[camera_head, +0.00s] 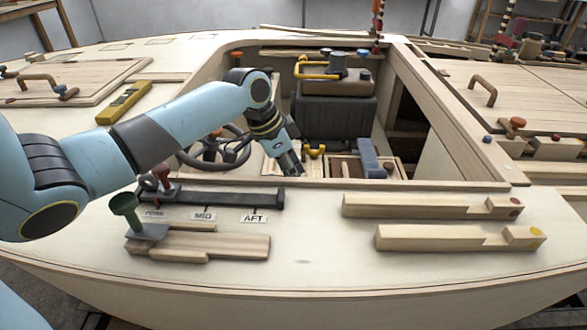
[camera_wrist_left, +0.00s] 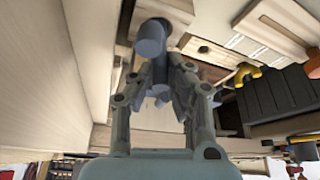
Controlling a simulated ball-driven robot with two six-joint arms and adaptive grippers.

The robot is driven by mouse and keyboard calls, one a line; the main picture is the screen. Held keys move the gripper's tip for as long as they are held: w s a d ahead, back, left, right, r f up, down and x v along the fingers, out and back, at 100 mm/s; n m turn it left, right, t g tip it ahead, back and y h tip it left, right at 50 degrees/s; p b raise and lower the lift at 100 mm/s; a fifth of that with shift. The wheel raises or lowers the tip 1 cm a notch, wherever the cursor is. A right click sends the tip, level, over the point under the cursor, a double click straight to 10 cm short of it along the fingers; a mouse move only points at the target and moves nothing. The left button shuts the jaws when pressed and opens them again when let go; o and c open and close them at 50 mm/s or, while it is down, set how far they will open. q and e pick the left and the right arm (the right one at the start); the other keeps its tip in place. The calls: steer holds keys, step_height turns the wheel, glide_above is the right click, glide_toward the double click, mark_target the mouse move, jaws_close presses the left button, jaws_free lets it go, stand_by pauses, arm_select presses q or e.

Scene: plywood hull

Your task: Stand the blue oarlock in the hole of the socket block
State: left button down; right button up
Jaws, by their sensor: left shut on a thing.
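My left gripper (camera_head: 291,166) reaches over the cockpit opening, pointing down. In the left wrist view its fingers (camera_wrist_left: 157,88) are closed on a grey-blue piece with a rounded cylindrical end (camera_wrist_left: 150,40), which I take for the blue oarlock. In the head view the held piece is hidden or too small to make out. A green cupped piece (camera_head: 125,208) stands on a grey plate at the front left of the deck. A dark red piece (camera_head: 161,176) stands behind it. I cannot tell which part is the socket block. My right gripper is not in view.
A dark rail (camera_head: 230,198) lies behind labels reading FORE, MID and AFT. Two long wooden blocks (camera_head: 425,206) (camera_head: 450,238) lie at the front right. In the cockpit are a steering wheel (camera_head: 205,155), a dark box (camera_head: 338,115) and a blue bar (camera_head: 369,158). The front middle deck is clear.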

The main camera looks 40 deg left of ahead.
arm_select(q)
steer(key=c, duration=1.3)
jaws_free()
steer(key=shift+o, duration=0.2)
steer(key=v, duration=1.2)
steer(key=shift+f, duration=0.1)
